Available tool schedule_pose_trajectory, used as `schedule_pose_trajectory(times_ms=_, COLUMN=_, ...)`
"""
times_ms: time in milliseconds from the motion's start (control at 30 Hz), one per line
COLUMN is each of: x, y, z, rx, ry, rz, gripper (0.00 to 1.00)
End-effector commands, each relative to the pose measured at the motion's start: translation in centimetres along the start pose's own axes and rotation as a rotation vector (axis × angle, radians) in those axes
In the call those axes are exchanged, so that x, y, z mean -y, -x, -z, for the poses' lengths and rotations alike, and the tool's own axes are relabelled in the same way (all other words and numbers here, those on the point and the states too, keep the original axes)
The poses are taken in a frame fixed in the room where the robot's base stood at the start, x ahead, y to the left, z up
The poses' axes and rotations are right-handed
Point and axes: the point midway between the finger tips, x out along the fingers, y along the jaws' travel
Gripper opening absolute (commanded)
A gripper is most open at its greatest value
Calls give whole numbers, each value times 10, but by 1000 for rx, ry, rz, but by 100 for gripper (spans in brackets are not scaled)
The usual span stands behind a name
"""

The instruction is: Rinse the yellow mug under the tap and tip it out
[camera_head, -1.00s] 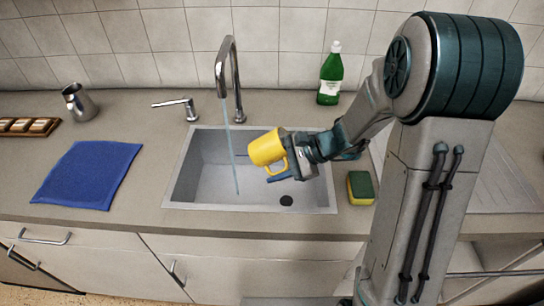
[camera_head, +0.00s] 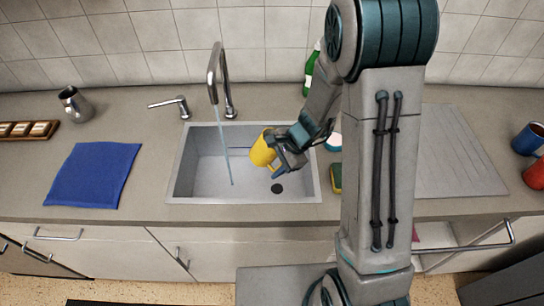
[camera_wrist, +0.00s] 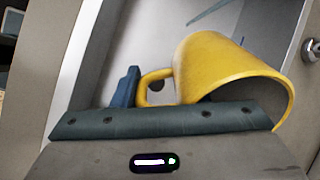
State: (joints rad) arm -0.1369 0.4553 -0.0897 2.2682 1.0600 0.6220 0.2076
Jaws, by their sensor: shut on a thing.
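The yellow mug (camera_head: 262,150) is over the right part of the sink (camera_head: 190,190), held by my gripper (camera_head: 279,156). In the wrist view the mug (camera_wrist: 225,65) lies tilted on its side, its handle to the left and its rim to the lower right. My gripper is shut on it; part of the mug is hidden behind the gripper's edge. The tap (camera_head: 215,75) is running. Its thin water stream (camera_head: 225,155) falls into the sink left of the mug, apart from it.
A blue cloth (camera_head: 93,175) and a metal jug (camera_head: 75,103) are on the left counter. A sponge (camera_head: 336,178) and a green bottle (camera_head: 310,72) are partly behind my arm. A blue mug (camera_head: 528,138) and a red mug (camera_head: 535,174) stand at the far right.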

Motion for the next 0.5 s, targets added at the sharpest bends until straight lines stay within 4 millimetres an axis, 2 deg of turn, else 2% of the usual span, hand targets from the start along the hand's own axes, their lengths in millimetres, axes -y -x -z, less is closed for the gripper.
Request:
schedule_pose_trajectory(times_ms=33, x=1, y=5, z=-2, rx=-17, ry=2, rz=-13, gripper=1)
schedule_pose_trajectory(times_ms=500, x=-3, y=12, z=6, rx=-192, ry=9, rz=-113, gripper=1)
